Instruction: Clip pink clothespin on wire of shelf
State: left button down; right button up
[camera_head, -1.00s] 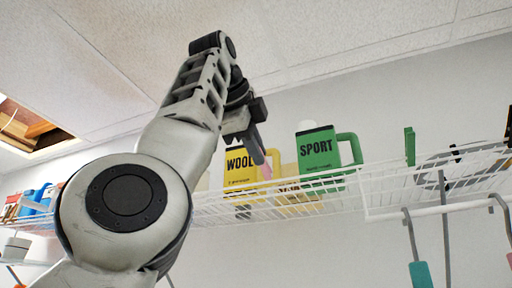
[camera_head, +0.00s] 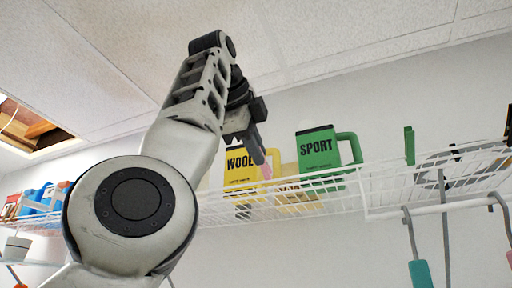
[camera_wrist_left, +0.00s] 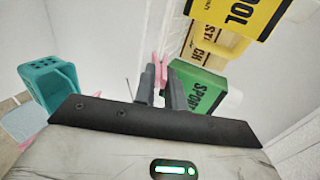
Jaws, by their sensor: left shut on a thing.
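My left gripper (camera_head: 258,150) is shut on the pink clothespin (camera_head: 266,171), which hangs below the fingertips in the head view. In the left wrist view the clothespin (camera_wrist_left: 160,66) shows between the two dark fingers (camera_wrist_left: 160,85). The white wire shelf (camera_head: 330,190) runs along the wall. The clothespin appears in front of the shelf's wire near the yellow jug; whether it touches a wire I cannot tell. My right gripper is not in view.
On the shelf stand a yellow WOOL jug (camera_head: 240,172) and a green SPORT jug (camera_head: 319,152), close to the gripper. A green clothespin-like piece (camera_head: 409,146) stands up from the shelf further right. A teal basket (camera_wrist_left: 48,85) shows in the left wrist view.

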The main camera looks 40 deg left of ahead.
pick_arm(q)
jog(key=shift+f+b+x, duration=0.25)
jog(key=shift+b+x, duration=0.05)
jog(key=shift+x, duration=0.9)
dwell(0.5)
jog(key=c, duration=1.2)
grip_release()
jog(key=shift+s, duration=0.1)
jog(key=shift+c, duration=0.2)
jog(key=shift+s+r, duration=0.1)
jog(key=shift+p+v, duration=0.4)
jog(key=shift+v, duration=2.5)
jog(key=shift+d, duration=0.1)
